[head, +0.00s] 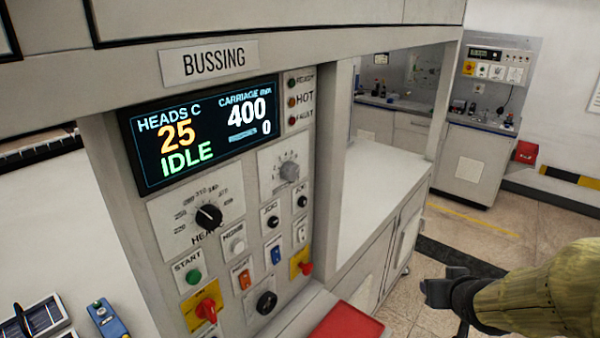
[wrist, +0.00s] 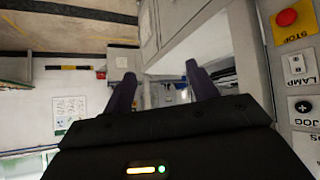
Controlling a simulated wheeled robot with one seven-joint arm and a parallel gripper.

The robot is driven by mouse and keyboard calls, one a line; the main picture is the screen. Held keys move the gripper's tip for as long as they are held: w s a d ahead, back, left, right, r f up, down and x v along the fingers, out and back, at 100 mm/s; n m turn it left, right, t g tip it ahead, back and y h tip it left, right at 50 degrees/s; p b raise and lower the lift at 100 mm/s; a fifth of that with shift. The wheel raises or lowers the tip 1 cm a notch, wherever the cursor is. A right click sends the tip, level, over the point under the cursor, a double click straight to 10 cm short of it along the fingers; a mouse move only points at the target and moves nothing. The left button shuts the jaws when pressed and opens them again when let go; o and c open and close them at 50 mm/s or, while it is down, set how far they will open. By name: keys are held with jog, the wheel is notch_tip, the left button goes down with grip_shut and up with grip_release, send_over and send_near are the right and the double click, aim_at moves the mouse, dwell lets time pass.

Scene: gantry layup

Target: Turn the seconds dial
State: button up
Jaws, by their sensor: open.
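The control panel under the BUSSING sign has two scaled dials in the head view. The smaller grey dial (head: 289,171), at upper right on a white plate, seems to be the seconds dial; its label is too small to read. The larger black dial (head: 208,216) to its left is marked HEAT. My gripper (head: 432,291) is at the lower right of the head view, well right of the panel and touching nothing. In the wrist view its two dark fingers (wrist: 160,82) are apart with nothing between them. The grey dial is not visible in the wrist view.
The panel's screen (head: 202,133) reads IDLE. Buttons, switches and red rotary handles (head: 207,309) crowd below the dials. A red tray-like surface (head: 346,322) sits below. The wrist view shows a red STOP button (wrist: 286,18) at right. Open floor lies around my gripper.

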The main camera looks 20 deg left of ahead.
aim_at(295, 174)
jog(key=w+a+r+n+t+y+p, duration=0.1)
jog(key=w+a+r+n+t+y, duration=0.3)
jog(key=a+r+y, duration=0.6)
jog(key=s+a+r+n+g+y+p, duration=0.1)
jog(key=s+a+r+n+g+y, duration=0.3)
jog(key=a+r+n+g+y, duration=0.1)
notch_tip(295, 174, up, 2)
jog(key=shift+s+a+r+n+g+y, duration=0.2)
jog(key=shift+s+a+n+g+y, duration=0.1)
jog(key=shift+a+n+g, duration=0.7)
jog(key=shift+w+d, duration=0.1)
jog(key=shift+d, duration=0.05)
jog(key=p+x, duration=0.6)
jog(key=x, duration=1.1)
jog(key=shift+w+p, duration=0.15)
jog(key=shift+p, duration=0.2)
jog(key=c, duration=1)
